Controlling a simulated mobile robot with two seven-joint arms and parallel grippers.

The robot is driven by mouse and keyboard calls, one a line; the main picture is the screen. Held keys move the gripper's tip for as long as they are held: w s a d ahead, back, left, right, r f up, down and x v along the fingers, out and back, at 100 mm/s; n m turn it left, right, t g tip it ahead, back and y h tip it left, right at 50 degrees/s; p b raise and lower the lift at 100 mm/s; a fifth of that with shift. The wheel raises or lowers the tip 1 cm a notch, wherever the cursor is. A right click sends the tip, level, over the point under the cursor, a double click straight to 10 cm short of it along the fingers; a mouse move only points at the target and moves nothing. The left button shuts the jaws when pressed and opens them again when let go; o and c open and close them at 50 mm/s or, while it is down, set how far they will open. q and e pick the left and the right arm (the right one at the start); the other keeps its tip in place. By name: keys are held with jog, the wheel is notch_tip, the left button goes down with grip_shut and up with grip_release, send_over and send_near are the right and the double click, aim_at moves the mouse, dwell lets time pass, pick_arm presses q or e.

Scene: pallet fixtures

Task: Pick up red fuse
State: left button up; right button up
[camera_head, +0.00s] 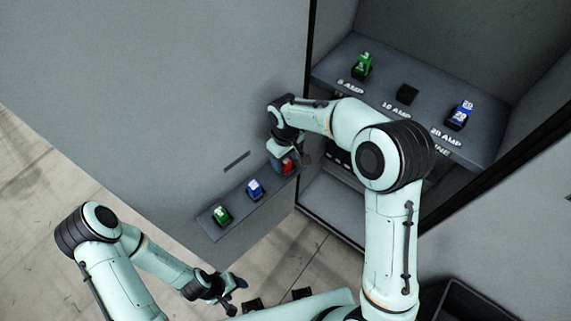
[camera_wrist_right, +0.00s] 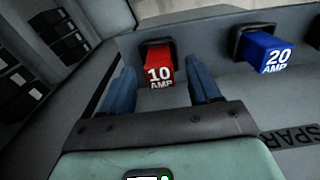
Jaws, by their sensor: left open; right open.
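The red fuse (camera_head: 287,165) sits at the right end of the small shelf on the cabinet door, partly hidden by my right gripper (camera_head: 287,157). In the right wrist view the red fuse (camera_wrist_right: 160,67), marked 10 AMP, stands in a dark holder. My right gripper (camera_wrist_right: 163,90) is open, with its blue fingers on either side of the fuse's line; I cannot tell whether they touch it. My left gripper (camera_head: 231,293) is open and empty, low at the front, well away from the shelf.
On the door shelf (camera_head: 235,208) stand a blue fuse (camera_head: 254,189), marked 20 AMP in the right wrist view (camera_wrist_right: 272,52), and a green fuse (camera_head: 221,215). Inside the cabinet are a green fuse (camera_head: 363,66), an empty black 10 AMP socket (camera_head: 406,94) and a blue fuse (camera_head: 461,115).

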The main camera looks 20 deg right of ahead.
jog(key=shift+f, duration=0.85)
jog(key=c, duration=1.1)
jog(key=shift+r, duration=0.15)
jog(key=shift+r, duration=0.65)
notch_tip(320, 180, up, 2)
jog(key=shift+s+d+r, duration=0.1)
jog(key=shift+s, duration=0.05)
pick_arm(q)
jog(key=s+f+b, duration=0.3)
jog(key=f+b, duration=0.1)
jog(key=f, duration=0.1)
jog(key=shift+s+f, duration=0.15)
jog(key=shift+s, duration=0.05)
pick_arm(e)
jog(key=s+d, duration=0.2)
jog(key=s, duration=0.3)
jog(key=s+d, duration=0.3)
jog(key=s, duration=0.2)
jog(key=s+d, duration=0.3)
jog(key=s, duration=0.2)
jog(key=shift+s+d, duration=0.15)
jog(key=shift+s, duration=0.25)
